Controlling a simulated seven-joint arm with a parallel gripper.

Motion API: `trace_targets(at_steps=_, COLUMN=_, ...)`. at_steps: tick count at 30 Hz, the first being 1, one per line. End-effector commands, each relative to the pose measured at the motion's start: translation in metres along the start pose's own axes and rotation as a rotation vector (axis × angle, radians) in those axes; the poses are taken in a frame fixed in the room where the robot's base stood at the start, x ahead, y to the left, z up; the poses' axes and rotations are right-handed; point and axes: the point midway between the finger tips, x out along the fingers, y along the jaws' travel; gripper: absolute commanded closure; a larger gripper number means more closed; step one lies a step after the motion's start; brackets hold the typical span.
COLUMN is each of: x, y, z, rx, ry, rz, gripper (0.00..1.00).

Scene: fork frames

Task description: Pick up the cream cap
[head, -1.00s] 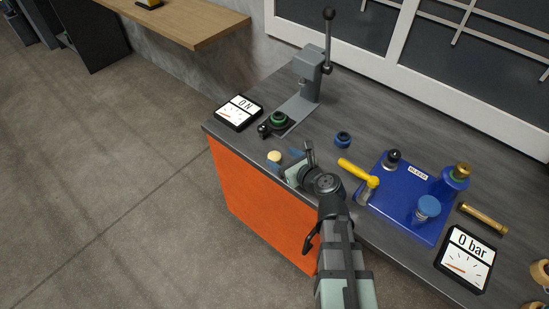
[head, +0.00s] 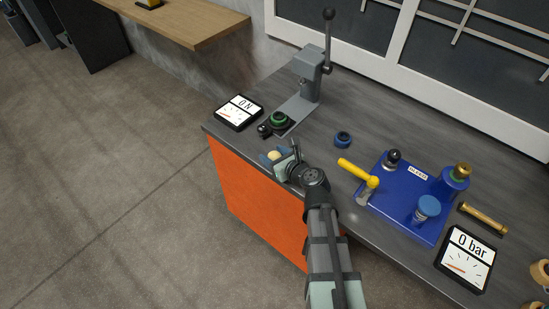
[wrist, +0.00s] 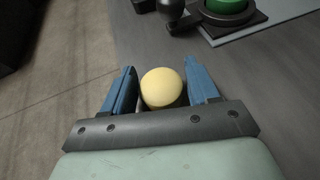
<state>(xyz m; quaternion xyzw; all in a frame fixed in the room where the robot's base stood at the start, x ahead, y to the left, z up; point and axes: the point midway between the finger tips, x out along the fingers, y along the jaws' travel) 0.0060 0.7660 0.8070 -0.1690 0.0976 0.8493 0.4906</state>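The cream cap (wrist: 162,88) is a small round pale-yellow piece on the grey bench top, near the bench's front left edge. In the wrist view it lies between the two blue fingers of my gripper (wrist: 162,90). The fingers are spread, with a gap on the right side; the left finger is close to the cap, and I cannot tell if it touches. In the head view the cap (head: 274,155) shows between the fingers of my gripper (head: 273,156), partly hidden by them.
A press (head: 312,75) with a green ring (head: 279,118) at its base stands just behind the cap. A gauge display (head: 239,112) is at the left corner. A blue ring (head: 343,138) and a blue plate (head: 400,210) with a yellow-handled valve (head: 358,172) are to the right.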

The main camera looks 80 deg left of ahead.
Motion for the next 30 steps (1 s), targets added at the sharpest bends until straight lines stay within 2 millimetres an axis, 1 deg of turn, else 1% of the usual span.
trace_targets(at_steps=1, x=0.000, y=0.000, z=0.000, rx=0.000, ry=0.000, rz=0.000, gripper=0.46)
trace_targets(at_steps=2, x=0.000, y=0.000, z=0.000, rx=0.000, ry=0.000, rz=0.000, gripper=0.49)
trace_targets(at_steps=12, x=0.000, y=0.000, z=0.000, rx=0.000, ry=0.000, rz=0.000, gripper=0.82)
trace_targets(at_steps=19, x=0.000, y=0.000, z=0.000, rx=0.000, ry=0.000, rz=0.000, gripper=0.82)
trace_targets(at_steps=23, x=-0.002, y=0.000, z=0.005, rx=0.000, ry=-0.001, rz=0.000, gripper=0.82)
trace_targets(at_steps=26, x=-0.006, y=0.000, z=0.014, rx=-0.002, ry=-0.001, rz=0.000, gripper=0.82)
trace_targets(at_steps=30, x=-0.014, y=0.000, z=0.032, rx=-0.002, ry=-0.002, rz=0.000, gripper=0.82)
